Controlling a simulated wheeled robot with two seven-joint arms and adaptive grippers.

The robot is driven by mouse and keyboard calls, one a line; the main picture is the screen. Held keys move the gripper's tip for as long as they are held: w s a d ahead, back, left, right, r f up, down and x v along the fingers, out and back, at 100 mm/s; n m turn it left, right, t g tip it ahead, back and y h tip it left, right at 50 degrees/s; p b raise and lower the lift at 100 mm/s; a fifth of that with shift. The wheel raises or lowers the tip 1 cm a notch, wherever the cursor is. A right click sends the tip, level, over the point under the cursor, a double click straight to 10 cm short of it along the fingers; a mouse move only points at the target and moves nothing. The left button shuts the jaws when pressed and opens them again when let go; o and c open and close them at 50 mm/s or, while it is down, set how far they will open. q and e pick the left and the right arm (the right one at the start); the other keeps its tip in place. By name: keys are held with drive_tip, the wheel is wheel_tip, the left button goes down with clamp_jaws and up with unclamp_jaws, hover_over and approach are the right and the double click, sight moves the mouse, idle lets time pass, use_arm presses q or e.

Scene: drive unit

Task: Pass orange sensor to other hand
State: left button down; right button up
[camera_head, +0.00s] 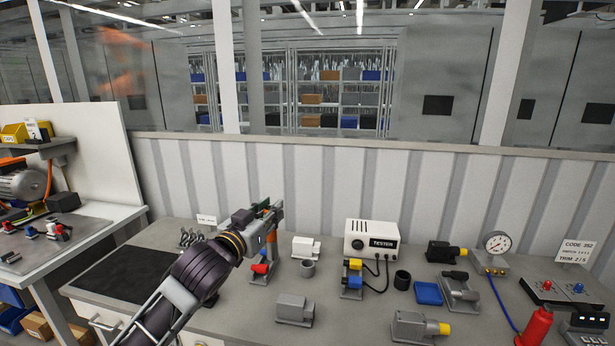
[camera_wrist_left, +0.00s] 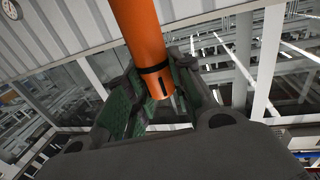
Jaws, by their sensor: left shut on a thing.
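The orange sensor shows in the left wrist view as a smooth orange cylinder (camera_wrist_left: 142,38) with a black band near its lower end. My left gripper (camera_head: 270,212) is shut on it, and its green-padded fingers also show in the left wrist view (camera_wrist_left: 150,92). In the head view only a small orange part of the sensor (camera_head: 271,236) shows below the fingers. The gripper is raised over the back left of the grey bench (camera_head: 245,318). My right gripper is in neither view.
A white tester box (camera_head: 371,240) stands at the back of the bench, with a pressure gauge (camera_head: 497,243) further right. Grey fixtures, a blue block (camera_head: 428,293) and a red bottle (camera_head: 535,328) occupy the middle and right. A black mat (camera_head: 125,277) lies clear at left.

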use_arm(q)
drive_tip(key=s+a+f+n+y, duration=0.15)
drive_tip(key=a+f, duration=0.25)
drive_tip(key=f, duration=0.5)
drive_tip(key=s+a+f+n+t+y, duration=0.1)
drive_tip(key=s+a+f+y, duration=0.2)
drive_tip(key=a+f, duration=0.35)
drive_tip(key=s+a+f+n+y, duration=0.2)
drive_tip(key=a+f, duration=0.1)
drive_tip(key=f, duration=0.7)
drive_tip(key=s+f, duration=0.6)
drive_tip(key=f, duration=0.4)
drive_tip(key=shift+s+d, duration=0.35)
drive_tip(key=shift+d, duration=0.1)
drive_tip(key=shift+r, duration=0.1)
drive_tip(key=d+r+m+g+h, duration=0.2)
drive_tip(key=d+r+m+h, duration=0.2)
drive_tip(key=d+r, duration=0.3)
drive_tip(key=s+d+r+m+g+h, duration=0.1)
drive_tip(key=d+r+m+h, duration=0.3)
drive_tip(key=r, duration=1)
drive_tip(key=shift+d+r+g+h, duration=0.2)
drive_tip(key=shift+d+g+h, duration=0.2)
drive_tip(key=shift+d+h, duration=1.4)
drive_tip(key=shift+d, duration=0.2)
